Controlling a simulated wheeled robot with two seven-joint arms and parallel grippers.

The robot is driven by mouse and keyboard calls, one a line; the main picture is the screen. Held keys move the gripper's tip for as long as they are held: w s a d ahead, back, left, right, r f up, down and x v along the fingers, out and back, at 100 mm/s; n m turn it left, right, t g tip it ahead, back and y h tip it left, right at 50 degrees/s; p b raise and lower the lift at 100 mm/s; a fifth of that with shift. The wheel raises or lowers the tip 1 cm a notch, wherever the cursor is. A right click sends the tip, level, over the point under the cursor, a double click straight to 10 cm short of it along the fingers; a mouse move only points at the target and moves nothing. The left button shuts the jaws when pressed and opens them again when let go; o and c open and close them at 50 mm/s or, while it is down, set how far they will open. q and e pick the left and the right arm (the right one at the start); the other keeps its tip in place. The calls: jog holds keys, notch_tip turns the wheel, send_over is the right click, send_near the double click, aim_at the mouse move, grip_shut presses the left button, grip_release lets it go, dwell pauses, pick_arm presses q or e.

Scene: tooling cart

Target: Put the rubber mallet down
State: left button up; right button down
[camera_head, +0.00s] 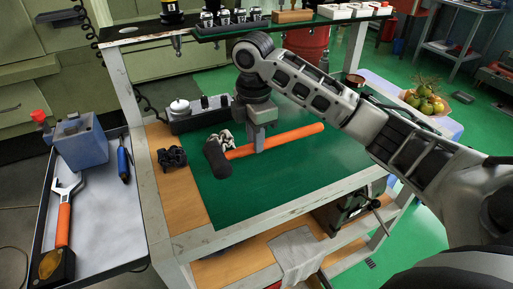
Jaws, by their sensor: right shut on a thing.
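The rubber mallet has a dark head (217,160) and a long orange handle (295,133). It is over the green mat (245,205) on the cart, head to the left and handle running up to the right. My right gripper (257,143) comes down from above and is shut on the handle, between the head and the handle's far end. I cannot tell whether the mallet touches the mat. The fingers hide part of the handle. My left gripper is not in view.
A black tray of small parts (195,119) lies behind the mallet. A small black object (172,158) is on the wooden strip at left. The mat's front is clear.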

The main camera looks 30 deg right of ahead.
notch_tip(320, 180, down, 3)
jog(key=shift+d+f, duration=0.1)
jog(key=shift+d, duration=0.05)
jog(key=c, duration=1.2)
grip_release()
jog(key=shift+f, duration=0.1)
jog(key=shift+c, duration=0.2)
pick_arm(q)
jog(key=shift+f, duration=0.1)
pick_arm(e)
notch_tip(320, 180, up, 12)
jog(key=shift+f+p, duration=0.25)
jog(key=shift+p, duration=0.9)
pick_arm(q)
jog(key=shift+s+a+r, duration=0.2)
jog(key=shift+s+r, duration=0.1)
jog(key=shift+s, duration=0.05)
pick_arm(e)
jog(key=shift+r, duration=0.3)
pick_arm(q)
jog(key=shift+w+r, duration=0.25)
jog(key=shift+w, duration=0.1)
pick_arm(e)
jog(key=shift+s, duration=0.1)
